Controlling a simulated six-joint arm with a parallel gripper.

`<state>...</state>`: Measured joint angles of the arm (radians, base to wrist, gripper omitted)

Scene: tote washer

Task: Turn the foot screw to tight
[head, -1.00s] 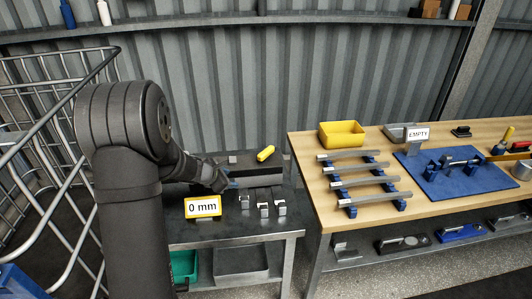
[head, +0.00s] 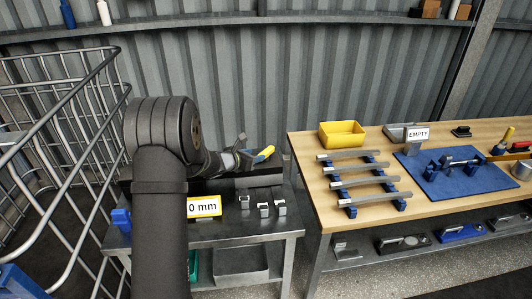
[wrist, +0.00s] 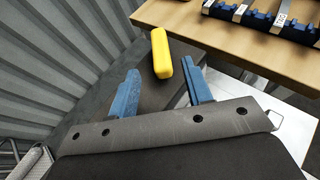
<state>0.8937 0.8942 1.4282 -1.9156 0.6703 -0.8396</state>
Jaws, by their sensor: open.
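A yellow rounded bar (head: 264,154) sits at the far side of the low dark table on the left. It may be the foot screw's handle, but no thread or screw shows. My gripper (head: 243,152) is just left of it in the head view. In the wrist view, the yellow bar (wrist: 162,55) lies beyond and between the two blue fingertips of my open gripper (wrist: 160,72), with nothing held. A sign reading "0 mm" (head: 206,207) stands at the table's front, partly hidden by my arm.
Several small metal blocks (head: 264,210) sit on the dark table (head: 240,224). A wire cage (head: 62,130) stands at the left. The wooden bench (head: 310,190) at the right holds a yellow bin (head: 342,134), several bars and a blue mat (head: 440,180).

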